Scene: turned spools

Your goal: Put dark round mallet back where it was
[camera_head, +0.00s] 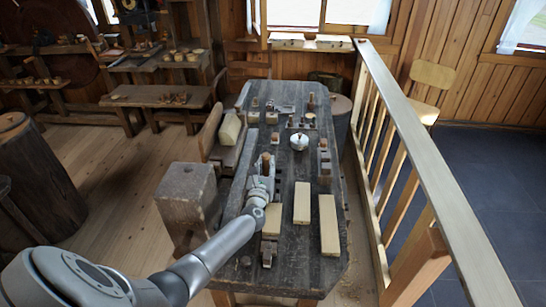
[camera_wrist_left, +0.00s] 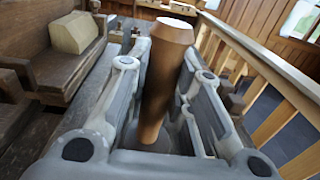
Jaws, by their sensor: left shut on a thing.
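My left gripper (camera_head: 263,180) reaches over the left side of the dark workbench (camera_head: 285,255). It is shut on a brown, round wooden piece, which I take for the dark round mallet (camera_head: 266,160). In the left wrist view the mallet (camera_wrist_left: 168,70) stands nearly upright, slightly tilted, between the two grey fingers (camera_wrist_left: 165,95). Its wider, flat-ended top sticks out above the fingers. Its lower end is partly hidden by the gripper. I cannot tell whether it touches the bench. My right gripper is not in view.
Pale wooden blocks (camera_head: 302,203) lie on the near bench. A white round object (camera_head: 299,141) and small wooden pieces (camera_head: 311,103) stand farther back. A stump-like block (camera_head: 187,198) stands left of the bench, and a wooden railing (camera_head: 418,150) runs along the right.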

